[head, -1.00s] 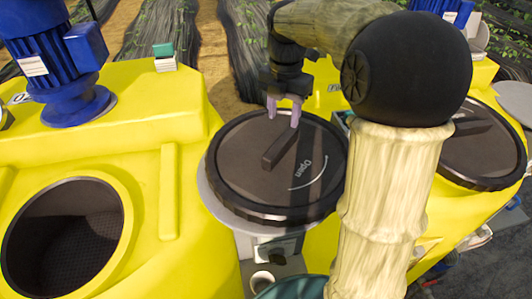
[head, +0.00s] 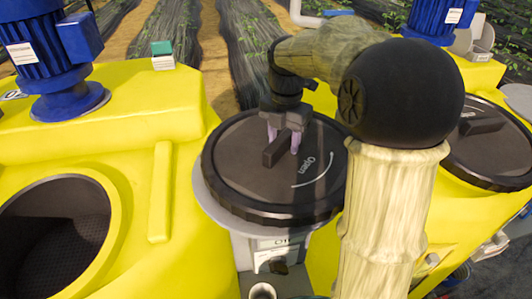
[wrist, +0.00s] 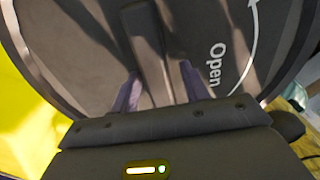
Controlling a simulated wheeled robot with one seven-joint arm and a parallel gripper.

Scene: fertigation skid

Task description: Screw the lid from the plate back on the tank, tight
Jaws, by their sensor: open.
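A large black round lid (head: 245,185) with a raised bar handle (head: 277,149) and the word "Open" with an arc lies on a round grey plate (head: 213,186) between the yellow tanks. My gripper (head: 283,140) is over the lid with its fingers pointing down on either side of the bar. In the wrist view, the open fingers (wrist: 158,92) straddle the bar (wrist: 146,50), with gaps showing beside it. The tank opening (head: 55,228), dark and round with no lid, is in the yellow tank (head: 185,240) at the left.
Another black lid (head: 490,150) sits on the yellow tank at the right, partly behind my arm. A blue motor (head: 50,50) stands at the upper left. A small green and white box (head: 163,55) sits on the tank's back edge. Crop rows lie behind.

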